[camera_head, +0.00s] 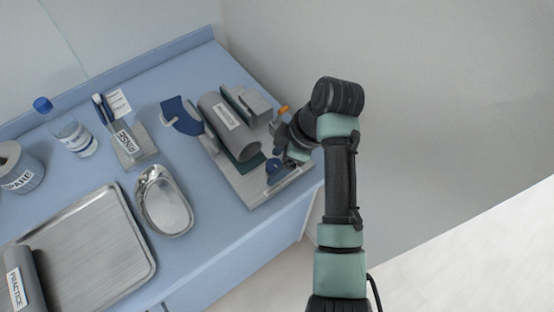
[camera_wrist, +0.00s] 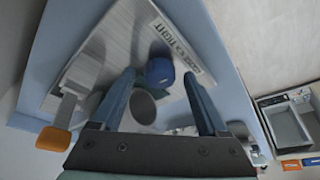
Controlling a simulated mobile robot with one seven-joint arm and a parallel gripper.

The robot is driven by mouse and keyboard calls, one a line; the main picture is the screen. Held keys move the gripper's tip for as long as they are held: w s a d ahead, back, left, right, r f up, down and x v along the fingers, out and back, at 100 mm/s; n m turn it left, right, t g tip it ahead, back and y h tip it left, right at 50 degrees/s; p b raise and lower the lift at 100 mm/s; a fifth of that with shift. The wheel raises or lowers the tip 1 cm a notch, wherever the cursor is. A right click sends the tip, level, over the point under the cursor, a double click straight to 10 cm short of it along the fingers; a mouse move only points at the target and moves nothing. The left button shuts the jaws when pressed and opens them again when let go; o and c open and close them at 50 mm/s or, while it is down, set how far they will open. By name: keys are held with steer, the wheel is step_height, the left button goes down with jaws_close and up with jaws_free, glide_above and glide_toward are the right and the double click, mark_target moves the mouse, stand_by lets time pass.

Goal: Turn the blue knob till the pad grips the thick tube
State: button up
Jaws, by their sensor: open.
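The thick grey tube (camera_head: 222,118) with a white label lies in a metal clamp fixture (camera_head: 238,185) at the counter's right end. A dark green pad (camera_head: 248,161) shows beside the tube; I cannot tell whether it touches the tube. The blue knob (camera_head: 275,174) sits at the fixture's near right side, partly hidden by my arm. In the wrist view the blue knob (camera_wrist: 160,70) lies between the fingertips of my gripper (camera_wrist: 159,76), which is open, with space visible on both sides. In the head view my gripper is mostly hidden.
An orange-tipped part (camera_head: 283,111) stands close to my wrist and shows in the wrist view (camera_wrist: 53,139). A label (camera_wrist: 178,38) lies beside the knob. A metal bowl (camera_head: 163,201), a tray (camera_head: 85,250) and a bottle (camera_head: 72,132) stand farther left on the blue counter.

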steer(key=shift+f, duration=0.1)
jaws_close()
stand_by(0.4)
steer(key=shift+m+p, duration=0.3)
steer(key=shift+p, duration=0.1)
